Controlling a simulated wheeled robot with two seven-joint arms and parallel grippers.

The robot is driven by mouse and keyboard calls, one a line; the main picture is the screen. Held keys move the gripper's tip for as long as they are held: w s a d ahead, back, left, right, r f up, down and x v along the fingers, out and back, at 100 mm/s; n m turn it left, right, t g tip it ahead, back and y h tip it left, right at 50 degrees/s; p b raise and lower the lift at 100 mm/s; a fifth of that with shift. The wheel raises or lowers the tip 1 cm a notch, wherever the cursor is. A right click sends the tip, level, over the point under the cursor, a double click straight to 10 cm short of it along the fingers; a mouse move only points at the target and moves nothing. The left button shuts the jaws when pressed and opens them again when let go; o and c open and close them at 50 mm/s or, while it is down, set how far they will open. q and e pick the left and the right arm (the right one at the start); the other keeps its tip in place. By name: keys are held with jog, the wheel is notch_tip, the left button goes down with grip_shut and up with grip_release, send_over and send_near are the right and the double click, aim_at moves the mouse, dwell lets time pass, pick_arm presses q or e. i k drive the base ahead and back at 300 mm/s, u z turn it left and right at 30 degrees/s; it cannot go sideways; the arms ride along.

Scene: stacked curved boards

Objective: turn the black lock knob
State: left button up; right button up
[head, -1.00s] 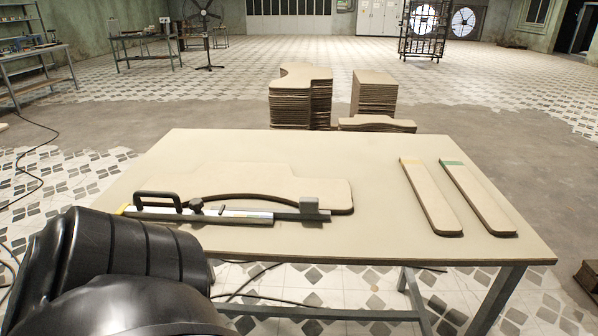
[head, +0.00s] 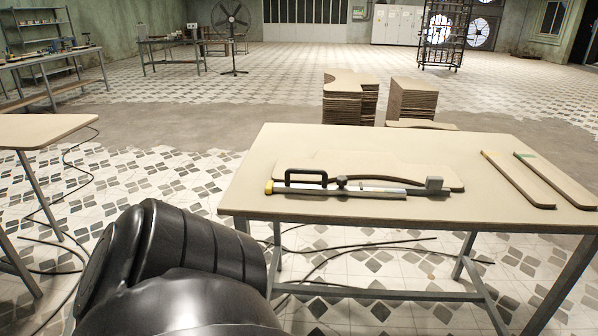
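The black lock knob (head: 341,182) sits on a long metal bar tool (head: 370,190) lying on the table. The tool has a black loop handle (head: 306,178) and a yellow end at its left, and a grey block (head: 434,184) near its right end. It lies along the front edge of a curved board (head: 400,172). A large black rounded part of my own body fills the lower left, well in front of the tool. Neither of my grippers is in view.
The table (head: 300,146) has bare room at its back and front edges. Two long narrow boards (head: 519,180) (head: 557,180) lie at its right. Stacks of boards (head: 349,101) stand behind it. Another table (head: 40,130) is at the left, with tiled floor and loose cables between.

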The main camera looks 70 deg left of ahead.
aim_at(341, 181)
jog(key=u, duration=1.55)
